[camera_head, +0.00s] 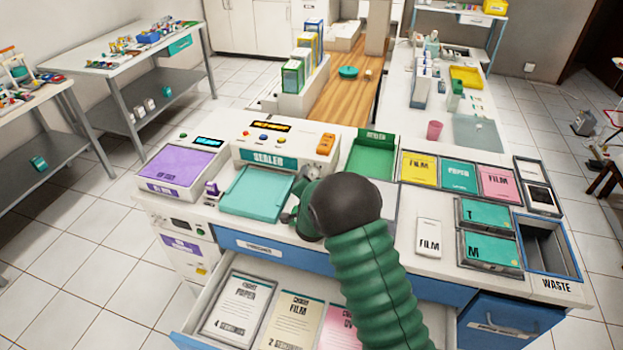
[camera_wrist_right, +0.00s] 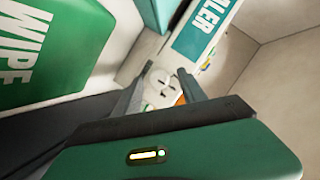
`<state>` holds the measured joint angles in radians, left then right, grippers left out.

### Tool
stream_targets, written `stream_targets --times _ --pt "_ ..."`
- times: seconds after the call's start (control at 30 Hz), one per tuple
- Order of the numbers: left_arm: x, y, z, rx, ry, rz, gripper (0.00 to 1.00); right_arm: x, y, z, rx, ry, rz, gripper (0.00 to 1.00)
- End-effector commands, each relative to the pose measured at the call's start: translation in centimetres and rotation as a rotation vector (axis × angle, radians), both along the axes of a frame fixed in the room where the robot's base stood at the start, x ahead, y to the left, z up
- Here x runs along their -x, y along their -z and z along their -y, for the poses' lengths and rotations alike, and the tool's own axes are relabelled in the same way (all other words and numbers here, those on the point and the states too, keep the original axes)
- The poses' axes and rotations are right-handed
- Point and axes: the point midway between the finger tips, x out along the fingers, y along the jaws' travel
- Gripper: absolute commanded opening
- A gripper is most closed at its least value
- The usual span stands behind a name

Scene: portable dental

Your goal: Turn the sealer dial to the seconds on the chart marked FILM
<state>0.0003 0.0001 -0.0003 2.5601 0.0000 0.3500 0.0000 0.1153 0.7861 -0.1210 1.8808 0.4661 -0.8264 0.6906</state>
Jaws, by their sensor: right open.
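The white sealer (camera_head: 285,138) stands at the back of the counter, with a dark display, small buttons and an orange switch (camera_head: 326,145). My right gripper (camera_head: 312,183) is at the sealer's front right, largely hidden by my green arm. In the right wrist view its open fingers (camera_wrist_right: 161,78) point at a pale round dial (camera_wrist_right: 160,86), which lies between or just beyond the tips; contact cannot be told. The dial's setting is unreadable. The chart marked FILM (camera_head: 292,318) lies in the open drawer, with a 2 at its bottom. My left gripper is not in view.
The open drawer (camera_head: 210,305) also holds a PAPER chart (camera_head: 238,305) showing a 4 and a partly hidden pink chart (camera_head: 340,328). A teal tray (camera_head: 258,192) lies before the sealer. A green bin (camera_head: 372,158) and a purple-topped device (camera_head: 180,165) flank it.

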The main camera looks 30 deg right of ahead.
Motion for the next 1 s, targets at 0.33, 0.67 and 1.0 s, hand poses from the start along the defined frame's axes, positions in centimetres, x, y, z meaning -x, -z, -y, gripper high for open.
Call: stream_targets --times 0.33,0.67,1.0 --pt "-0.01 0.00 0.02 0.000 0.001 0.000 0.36 0.07 0.03 0.00 0.000 0.001 -0.002 0.15" --pt "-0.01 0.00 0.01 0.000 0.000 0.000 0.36 0.13 0.19 -0.12 -0.002 0.000 -0.005 0.00" --pt "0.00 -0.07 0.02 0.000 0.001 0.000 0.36 0.17 0.35 -0.17 0.000 -0.001 -0.014 0.00"
